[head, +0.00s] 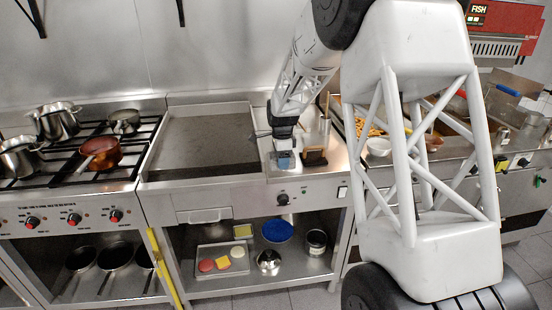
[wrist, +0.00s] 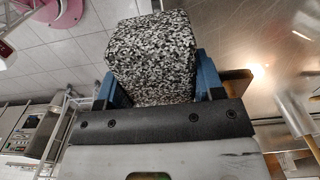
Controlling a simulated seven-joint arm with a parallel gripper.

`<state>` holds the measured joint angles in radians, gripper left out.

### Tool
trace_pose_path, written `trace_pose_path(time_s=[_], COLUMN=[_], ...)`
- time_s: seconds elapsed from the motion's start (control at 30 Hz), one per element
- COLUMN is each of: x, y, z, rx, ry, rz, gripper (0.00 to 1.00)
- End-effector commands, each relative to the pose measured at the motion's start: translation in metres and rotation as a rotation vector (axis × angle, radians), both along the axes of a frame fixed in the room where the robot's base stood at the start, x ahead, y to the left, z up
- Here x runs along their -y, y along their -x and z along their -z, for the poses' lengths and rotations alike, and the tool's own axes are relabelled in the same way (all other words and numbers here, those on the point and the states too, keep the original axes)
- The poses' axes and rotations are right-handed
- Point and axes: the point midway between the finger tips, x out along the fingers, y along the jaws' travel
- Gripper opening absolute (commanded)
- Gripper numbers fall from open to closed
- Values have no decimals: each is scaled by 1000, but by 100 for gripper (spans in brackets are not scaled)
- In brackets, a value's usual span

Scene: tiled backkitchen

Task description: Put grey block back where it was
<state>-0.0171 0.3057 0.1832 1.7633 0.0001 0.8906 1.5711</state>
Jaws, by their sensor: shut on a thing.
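The grey block (wrist: 152,55) is a speckled black, white and grey cube. It fills the upper middle of the wrist view, between the two blue fingers of my gripper (wrist: 155,88). The fingers press on its left and right sides. In the head view my gripper (head: 285,160) points down over the steel counter, right of the flat griddle plate (head: 200,145). The block shows there only as a small grey patch under the blue fingers. I cannot tell whether it touches the counter.
A dark wooden-looking block (head: 315,157) stands close to the right of my gripper. A white bowl (head: 379,147) is further right. Pots and a copper pan (head: 100,153) sit on the stove at left. The griddle plate is clear. A tray (head: 222,257) is on the shelf below.

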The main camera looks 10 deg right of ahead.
Motion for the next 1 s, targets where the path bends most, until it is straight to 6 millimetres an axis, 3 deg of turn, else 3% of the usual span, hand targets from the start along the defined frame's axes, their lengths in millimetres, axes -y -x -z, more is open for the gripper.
trace_pose_path(time_s=[0.2,0.63,1.0], x=[6,6,5], y=[9,7,-28], z=[1,1,4], rx=[2,2,2], ry=[0,0,0], rz=[17,17,17], gripper=[13,13,13])
